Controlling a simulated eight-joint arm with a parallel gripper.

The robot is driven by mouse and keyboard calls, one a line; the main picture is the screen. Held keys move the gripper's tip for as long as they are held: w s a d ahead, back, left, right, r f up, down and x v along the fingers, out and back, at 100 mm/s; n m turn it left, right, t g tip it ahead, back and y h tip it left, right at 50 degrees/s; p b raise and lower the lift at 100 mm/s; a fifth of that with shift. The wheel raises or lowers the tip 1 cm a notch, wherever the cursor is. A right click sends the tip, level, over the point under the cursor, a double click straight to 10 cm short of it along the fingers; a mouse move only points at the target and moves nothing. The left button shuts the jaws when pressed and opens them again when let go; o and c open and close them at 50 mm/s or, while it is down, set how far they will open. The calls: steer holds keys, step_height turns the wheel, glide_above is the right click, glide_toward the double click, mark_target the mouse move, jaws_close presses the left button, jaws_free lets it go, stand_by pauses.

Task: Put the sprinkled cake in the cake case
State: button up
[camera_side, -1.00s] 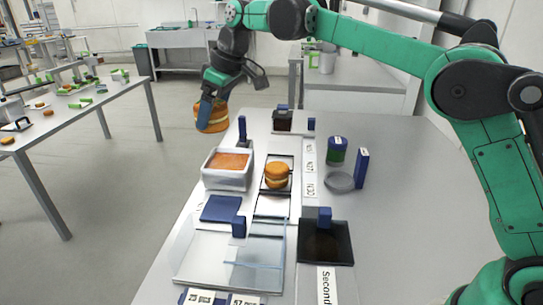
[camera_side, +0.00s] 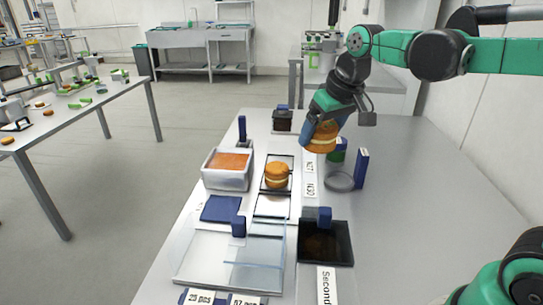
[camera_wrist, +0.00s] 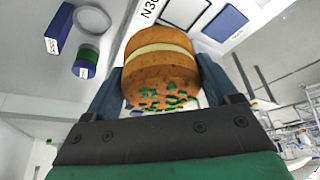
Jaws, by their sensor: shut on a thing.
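My gripper (camera_side: 320,128) is shut on the sprinkled cake (camera_side: 322,141), holding it in the air above the table's labels and the green jar. In the wrist view the cake (camera_wrist: 160,70) is an orange-brown round with a pale filling band and green sprinkles on the side towards my gripper (camera_wrist: 158,85). A finger presses each side. A clear, low, glass-like case (camera_side: 205,262), which looks like the cake case, stands at the table's front left, away from my gripper. No cake shows inside it.
Another filled cake (camera_side: 277,174) sits on a dark-edged plate. A white tub (camera_side: 228,182) with orange contents stands left of it. A green jar (camera_side: 336,157), a blue block (camera_side: 361,168) and a grey ring (camera_side: 340,182) are on the right. A dark tray (camera_side: 340,255) lies in front.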

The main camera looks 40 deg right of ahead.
steer(key=s+d+r+m+h, duration=0.1)
steer(key=s+d+r+m, duration=0.15)
steer(key=d, duration=0.65)
glide_above(342, 203)
steer(key=s, duration=0.1)
steer(key=f, duration=1.5)
steer(key=shift+s+a+f, duration=0.2)
steer(key=shift+f, duration=2.4)
steer(key=o, duration=0.4)
steer(key=shift+f, duration=0.1)
steer(key=shift+o, duration=1.3)
